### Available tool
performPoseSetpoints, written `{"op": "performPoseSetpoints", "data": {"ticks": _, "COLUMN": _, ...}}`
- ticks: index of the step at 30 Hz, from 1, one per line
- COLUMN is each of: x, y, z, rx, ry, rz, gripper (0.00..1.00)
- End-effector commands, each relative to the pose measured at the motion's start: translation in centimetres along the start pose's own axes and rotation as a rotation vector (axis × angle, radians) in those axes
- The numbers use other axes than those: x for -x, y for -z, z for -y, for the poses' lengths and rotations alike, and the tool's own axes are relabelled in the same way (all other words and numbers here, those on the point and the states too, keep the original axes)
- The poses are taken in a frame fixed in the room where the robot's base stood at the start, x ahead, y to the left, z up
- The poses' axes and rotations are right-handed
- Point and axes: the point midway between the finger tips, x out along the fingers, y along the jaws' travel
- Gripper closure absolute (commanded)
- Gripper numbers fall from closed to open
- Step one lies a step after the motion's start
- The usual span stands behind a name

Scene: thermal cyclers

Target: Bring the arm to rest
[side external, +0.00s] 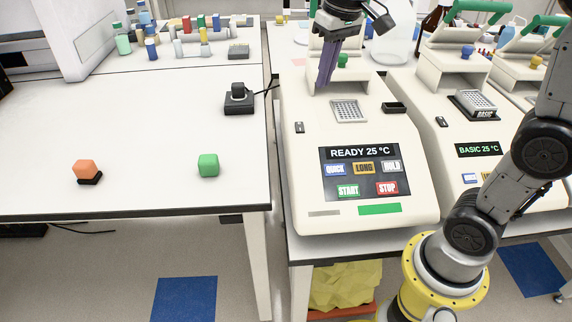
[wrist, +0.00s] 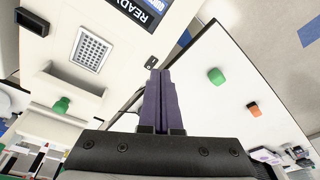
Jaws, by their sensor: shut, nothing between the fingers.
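My gripper (side external: 327,68) is above the back part of the thermal cycler (side external: 300,158) whose screen reads READY 25 °C. Its purple fingers are together and hold nothing; they also show in the wrist view (wrist: 159,75). The cycler's sample block (side external: 348,111) is uncovered, in front of and below my fingers. The green-handled lid behind it stands raised and is partly hidden by my gripper. In the wrist view the block (wrist: 91,49) lies left of my fingers.
A second cycler (side external: 425,95) reading BASIC 25 °C stands to the right. On the left table are a green cube (side external: 208,165), an orange block (side external: 86,169) and a black device (side external: 239,100). Several bottles and tubes stand at the back. The left table's middle is clear.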

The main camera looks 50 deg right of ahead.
Motion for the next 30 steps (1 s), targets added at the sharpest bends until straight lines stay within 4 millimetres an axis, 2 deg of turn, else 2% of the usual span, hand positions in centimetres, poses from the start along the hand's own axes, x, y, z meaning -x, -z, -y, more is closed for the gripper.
{"op": "performPoseSetpoints", "data": {"ticks": 1, "x": 1.1, "y": -2.0, "z": 0.0, "rx": 0.014, "ry": 0.007, "rz": -0.037, "gripper": 1.0}}
{"op": "performPoseSetpoints", "data": {"ticks": 3, "x": 2.0, "y": -4.7, "z": -0.1, "rx": 0.034, "ry": 0.016, "rz": -0.08, "gripper": 1.0}}
{"op": "performPoseSetpoints", "data": {"ticks": 7, "x": 2.4, "y": -9.7, "z": -0.5, "rx": 0.076, "ry": 0.031, "rz": -0.163, "gripper": 1.0}}
{"op": "performPoseSetpoints", "data": {"ticks": 12, "x": 0.5, "y": -15.7, "z": -1.2, "rx": 0.133, "ry": 0.046, "rz": -0.254, "gripper": 1.0}}
{"op": "performPoseSetpoints", "data": {"ticks": 15, "x": -1.3, "y": -17.9, "z": -1.5, "rx": 0.161, "ry": 0.049, "rz": -0.282, "gripper": 1.0}}
{"op": "performPoseSetpoints", "data": {"ticks": 18, "x": -3.0, "y": -19.2, "z": -1.8, "rx": 0.179, "ry": 0.047, "rz": -0.285, "gripper": 1.0}}
{"op": "performPoseSetpoints", "data": {"ticks": 21, "x": -4.1, "y": -19.6, "z": -1.8, "rx": 0.195, "ry": 0.044, "rz": -0.278, "gripper": 1.0}}
{"op": "performPoseSetpoints", "data": {"ticks": 30, "x": -4.1, "y": -19.4, "z": -1.8, "rx": 0.2, "ry": 0.044, "rz": -0.288, "gripper": 1.0}}
